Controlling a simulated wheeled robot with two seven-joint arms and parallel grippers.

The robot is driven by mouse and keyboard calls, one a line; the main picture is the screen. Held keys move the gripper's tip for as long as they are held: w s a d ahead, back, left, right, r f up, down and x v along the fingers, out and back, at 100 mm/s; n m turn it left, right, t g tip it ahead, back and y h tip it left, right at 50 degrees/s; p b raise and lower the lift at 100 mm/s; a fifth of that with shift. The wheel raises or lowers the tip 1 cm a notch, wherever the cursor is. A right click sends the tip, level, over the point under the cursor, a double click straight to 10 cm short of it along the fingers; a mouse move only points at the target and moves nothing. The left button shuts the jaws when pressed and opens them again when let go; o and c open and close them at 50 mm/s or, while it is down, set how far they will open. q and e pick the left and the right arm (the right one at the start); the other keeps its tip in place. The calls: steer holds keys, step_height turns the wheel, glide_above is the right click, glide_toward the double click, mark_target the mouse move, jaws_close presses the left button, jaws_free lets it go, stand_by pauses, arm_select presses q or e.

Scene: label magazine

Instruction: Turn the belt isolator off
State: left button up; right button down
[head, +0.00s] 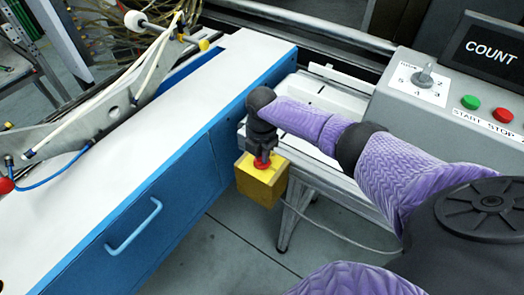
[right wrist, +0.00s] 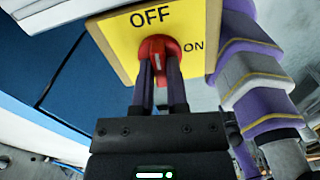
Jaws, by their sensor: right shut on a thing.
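The belt isolator is a yellow box (head: 262,180) with a red knob (head: 261,163) on its top face, at the centre of the head view. In the right wrist view its yellow plate (right wrist: 118,28) reads OFF above the red knob (right wrist: 157,48) and ON to the right of it. The knob's grip stands nearly upright in that view, roughly in line with OFF. My right gripper (right wrist: 160,68) is shut on the knob, with one finger on each side. It also shows in the head view (head: 262,154), coming down on the knob from above. My left gripper is not in view.
A blue cabinet with a white top (head: 150,130) stands close to the left of the isolator, with a light blue handle (head: 133,227). A grey control panel (head: 440,95) with a dial, a green and a red button is at the right. Grey floor shows below.

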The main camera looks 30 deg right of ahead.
steer(key=shift+n, duration=0.6)
steer(key=c, duration=0.6)
jaws_free()
steer(key=shift+c, duration=0.2)
step_height(320, 180, up, 10)
steer(key=p, duration=0.4)
